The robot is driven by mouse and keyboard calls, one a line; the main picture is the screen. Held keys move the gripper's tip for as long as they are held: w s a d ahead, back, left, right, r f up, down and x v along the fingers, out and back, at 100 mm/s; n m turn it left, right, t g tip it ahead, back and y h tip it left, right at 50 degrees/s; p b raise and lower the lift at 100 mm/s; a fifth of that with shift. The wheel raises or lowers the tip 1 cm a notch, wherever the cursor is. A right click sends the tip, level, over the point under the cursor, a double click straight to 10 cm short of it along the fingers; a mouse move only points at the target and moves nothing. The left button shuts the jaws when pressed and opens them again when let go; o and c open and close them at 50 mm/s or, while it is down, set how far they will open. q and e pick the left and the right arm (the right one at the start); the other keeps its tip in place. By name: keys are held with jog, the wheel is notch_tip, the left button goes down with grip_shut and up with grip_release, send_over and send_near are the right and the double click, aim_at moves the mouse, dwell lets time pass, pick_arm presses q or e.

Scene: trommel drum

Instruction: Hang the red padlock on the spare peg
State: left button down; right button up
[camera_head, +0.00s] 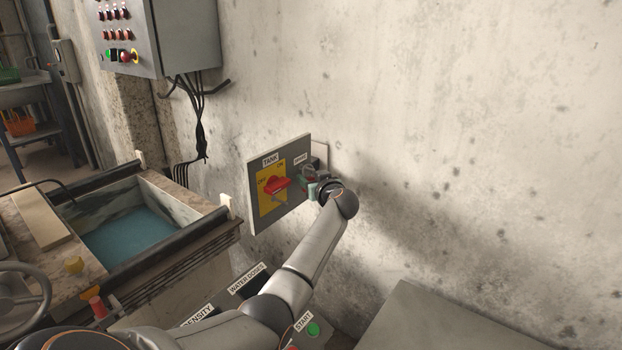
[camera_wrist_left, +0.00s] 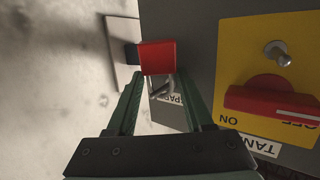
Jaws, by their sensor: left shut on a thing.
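The red padlock (camera_wrist_left: 158,57) shows as a red block at the tips of my left gripper (camera_wrist_left: 160,73), which is shut on it. Metal, looking like the shackle or the spare peg, shows between the fingers by the partly covered SPARE label (camera_wrist_left: 172,99). I cannot tell whether the shackle is around the peg or only beside it. In the head view my left gripper (camera_head: 313,189) is at the right part of the grey TANK panel (camera_head: 249,196), just below the SPARE label (camera_head: 301,158). The padlock is hard to make out there. My right gripper is not in view.
The yellow plate with a red rotary switch (camera_head: 277,185) is left of my gripper; a metal peg (camera_wrist_left: 278,52) stands on it in the wrist view. A water tank (camera_head: 130,236) and control box (camera_head: 187,38) are left. The wall to the right is bare.

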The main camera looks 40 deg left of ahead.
pick_arm(q)
jog(key=shift+c, duration=1)
grip_release()
jog(key=shift+s, duration=0.1)
jog(key=shift+s+d+r, duration=0.1)
jog(key=shift+d, duration=0.1)
jog(key=p+v, duration=0.5)
jog(key=v, duration=0.7)
jog(key=shift+d, duration=0.15)
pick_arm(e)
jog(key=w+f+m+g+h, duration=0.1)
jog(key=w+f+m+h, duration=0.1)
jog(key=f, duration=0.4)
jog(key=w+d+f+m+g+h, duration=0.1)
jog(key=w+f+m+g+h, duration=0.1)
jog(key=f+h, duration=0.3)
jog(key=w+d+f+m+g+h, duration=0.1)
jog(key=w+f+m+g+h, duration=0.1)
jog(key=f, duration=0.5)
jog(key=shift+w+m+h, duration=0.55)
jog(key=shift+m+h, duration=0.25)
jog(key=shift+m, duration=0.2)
pick_arm(q)
jog(key=shift+r, duration=0.1)
